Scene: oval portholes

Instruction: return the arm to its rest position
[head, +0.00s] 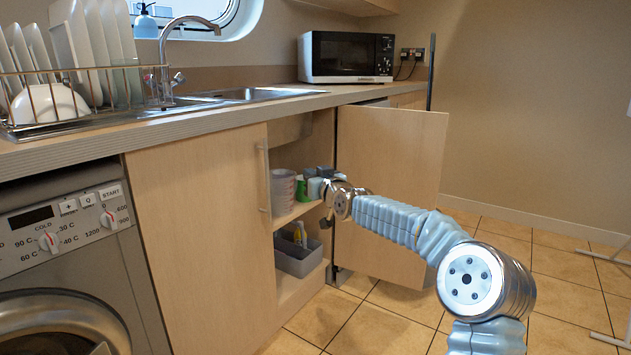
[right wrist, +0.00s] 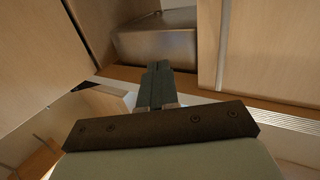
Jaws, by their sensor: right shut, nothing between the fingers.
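My right arm comes in from the lower right in the head view, with a blue-grey ribbed sleeve and metal joints. It reaches to the opening of the cupboard under the counter. My right gripper (head: 326,221) is small and partly hidden by the wrist there. In the right wrist view its dark fingers (right wrist: 155,82) are together, with nothing between them. My left gripper is not in view.
The open cupboard door (head: 390,190) stands right beside my right forearm. A closed door (head: 205,240) is left of the opening. Inside are stacked containers (head: 283,190) and a grey bin (head: 300,258). The counter (head: 230,108) runs above.

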